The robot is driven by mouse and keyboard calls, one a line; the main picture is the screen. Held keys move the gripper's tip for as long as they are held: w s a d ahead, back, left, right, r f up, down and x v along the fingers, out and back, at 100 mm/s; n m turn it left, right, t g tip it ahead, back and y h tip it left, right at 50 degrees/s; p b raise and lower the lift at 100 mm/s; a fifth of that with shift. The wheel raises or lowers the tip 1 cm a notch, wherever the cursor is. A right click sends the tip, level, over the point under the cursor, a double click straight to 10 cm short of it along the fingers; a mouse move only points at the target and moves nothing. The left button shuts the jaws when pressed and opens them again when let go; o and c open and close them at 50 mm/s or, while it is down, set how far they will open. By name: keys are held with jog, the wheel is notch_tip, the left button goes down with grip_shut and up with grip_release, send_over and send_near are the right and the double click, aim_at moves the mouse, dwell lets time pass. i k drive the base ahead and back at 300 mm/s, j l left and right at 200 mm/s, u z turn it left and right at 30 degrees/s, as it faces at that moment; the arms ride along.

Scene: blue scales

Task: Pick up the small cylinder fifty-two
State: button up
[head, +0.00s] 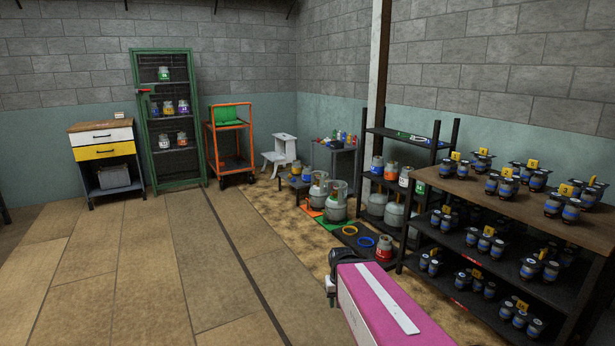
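Small gas cylinders stand in several places, and no number fifty-two is readable on any. A blue-banded one (377,166), an orange-banded one (391,170) and a red-banded one (405,176) stand on the black shelf rack (432,143). A red-banded cylinder (384,249) stands on the floor mats. More small cylinders (164,74) stand in the green cabinet (137,95), and a few (306,173) are on a low stand. I see no gripper fingers. A pink and white body with a black end, which may be part of me, fills the bottom centre.
A long rack (460,186) at right holds several blue-banded pots with yellow number tags. Large grey cylinders (336,200) stand on coloured mats by the wall. An orange cart (231,148) and a drawer unit (104,153) stand at the back. The left floor is clear.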

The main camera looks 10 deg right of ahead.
aim_at(306, 169)
jog(key=i+u, duration=0.35)
jog(key=i, duration=2.75)
jog(key=i+j+z, duration=0.1)
jog(key=i, duration=2.7)
jog(key=i+j+z, duration=0.1)
jog(key=i+z, duration=0.4)
jog(key=k, duration=0.1)
